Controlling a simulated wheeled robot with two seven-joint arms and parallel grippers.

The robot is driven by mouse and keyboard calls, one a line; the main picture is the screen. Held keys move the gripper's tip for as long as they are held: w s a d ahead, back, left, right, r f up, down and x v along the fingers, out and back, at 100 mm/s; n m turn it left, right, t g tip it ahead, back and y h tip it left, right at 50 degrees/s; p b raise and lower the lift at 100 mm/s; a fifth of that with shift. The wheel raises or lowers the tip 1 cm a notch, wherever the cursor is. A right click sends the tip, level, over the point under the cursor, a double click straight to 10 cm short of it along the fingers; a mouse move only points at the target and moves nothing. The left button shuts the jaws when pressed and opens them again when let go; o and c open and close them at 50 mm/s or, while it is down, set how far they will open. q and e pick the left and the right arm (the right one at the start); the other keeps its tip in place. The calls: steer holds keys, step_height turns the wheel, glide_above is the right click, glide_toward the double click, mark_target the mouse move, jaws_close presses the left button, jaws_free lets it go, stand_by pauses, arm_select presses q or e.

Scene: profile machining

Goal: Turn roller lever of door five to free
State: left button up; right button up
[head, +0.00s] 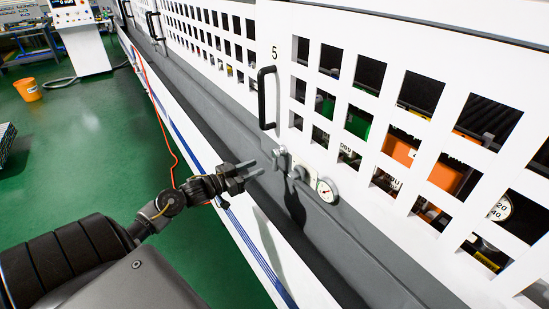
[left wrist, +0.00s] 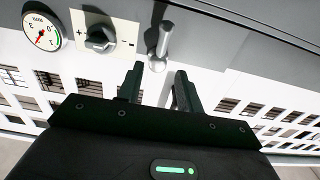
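The roller lever (head: 281,159) is a small grey metal lever on the ledge below door five (head: 284,72). In the left wrist view the lever (left wrist: 163,42) has a rounded base and a short arm pointing up in the picture. My left gripper (head: 257,169) is open and empty, just left of the lever in the head view. In the left wrist view its two fingers (left wrist: 159,72) are apart, with the lever's base just beyond the gap between the tips. I cannot tell whether they touch. My right gripper is not in view.
Beside the lever are a dark knob (left wrist: 100,38) on a plate marked plus and minus, and a round gauge (head: 326,190). A black door handle (head: 266,98) stands out above. White grid doors run along the machine. An orange bucket (head: 27,89) stands on the green floor.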

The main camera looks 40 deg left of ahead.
mark_target(273, 160)
arm_select(q)
steer(key=p+x, duration=0.2)
steer(key=x, duration=0.5)
steer(key=shift+w, duration=0.35)
steer(key=shift+w+d+f, duration=0.1)
steer(key=shift+w+d, duration=0.2)
steer(key=shift+w, duration=0.35)
steer(key=shift+c, duration=0.3)
jaws_close()
